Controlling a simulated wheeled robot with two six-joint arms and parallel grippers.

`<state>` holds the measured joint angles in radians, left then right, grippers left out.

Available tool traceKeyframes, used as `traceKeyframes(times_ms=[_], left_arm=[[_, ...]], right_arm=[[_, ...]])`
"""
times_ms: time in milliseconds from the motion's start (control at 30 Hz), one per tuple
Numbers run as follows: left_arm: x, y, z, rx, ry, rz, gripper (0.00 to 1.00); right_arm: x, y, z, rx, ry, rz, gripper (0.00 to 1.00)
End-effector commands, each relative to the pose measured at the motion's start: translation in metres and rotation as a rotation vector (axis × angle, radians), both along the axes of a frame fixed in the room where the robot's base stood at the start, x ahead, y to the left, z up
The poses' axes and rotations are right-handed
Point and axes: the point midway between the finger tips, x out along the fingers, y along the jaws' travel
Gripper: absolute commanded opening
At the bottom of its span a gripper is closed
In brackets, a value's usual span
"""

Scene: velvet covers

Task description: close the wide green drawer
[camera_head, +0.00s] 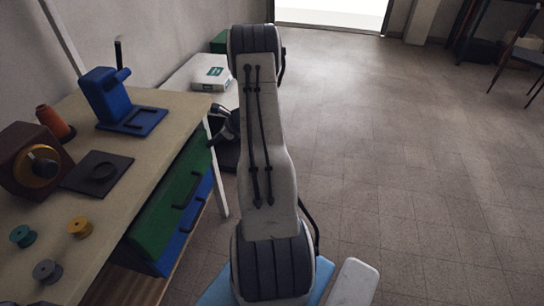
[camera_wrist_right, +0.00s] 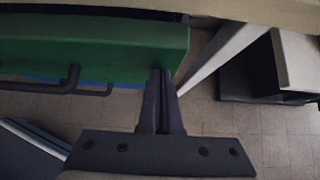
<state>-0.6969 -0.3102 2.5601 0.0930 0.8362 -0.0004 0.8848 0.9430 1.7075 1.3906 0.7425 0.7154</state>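The wide green drawer (camera_head: 165,205) is under the worktable's front edge, with a dark bar handle (camera_head: 187,192). It appears to stand out past the table edge, but I cannot tell how far. In the right wrist view the green drawer (camera_wrist_right: 95,45) fills the upper left, with its handle (camera_wrist_right: 55,86) at the left. My right gripper (camera_wrist_right: 161,72) has its fingers together, empty, with the tips at the drawer's right end; I cannot tell whether they touch. My left gripper is out of view.
A blue drawer (camera_head: 185,228) with its own handle sits below the green one. The worktable (camera_head: 140,165) carries a blue stand (camera_head: 110,95), an orange spool (camera_head: 55,122), a brown box with a knob (camera_head: 30,160) and small spools. Open floor lies to the right.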

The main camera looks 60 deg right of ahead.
Motion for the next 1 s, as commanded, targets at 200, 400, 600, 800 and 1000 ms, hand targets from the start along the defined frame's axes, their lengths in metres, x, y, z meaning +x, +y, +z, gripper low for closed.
traceKeyframes(times_ms=[200, 400, 600, 800, 1000], left_arm=[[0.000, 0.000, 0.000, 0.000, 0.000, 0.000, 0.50], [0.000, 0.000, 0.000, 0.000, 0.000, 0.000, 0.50], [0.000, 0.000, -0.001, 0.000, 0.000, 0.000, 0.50], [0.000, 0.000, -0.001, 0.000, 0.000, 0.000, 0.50], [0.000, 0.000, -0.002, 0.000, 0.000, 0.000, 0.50]], right_arm=[[0.015, 0.000, 0.000, 0.000, -0.001, -0.009, 0.00], [0.019, 0.000, 0.000, 0.000, -0.001, -0.011, 0.00], [0.021, 0.002, 0.001, 0.000, -0.003, -0.008, 0.00], [0.022, 0.003, 0.001, 0.002, -0.005, -0.006, 0.00], [0.006, -0.003, 0.000, 0.001, -0.002, -0.006, 0.00]])
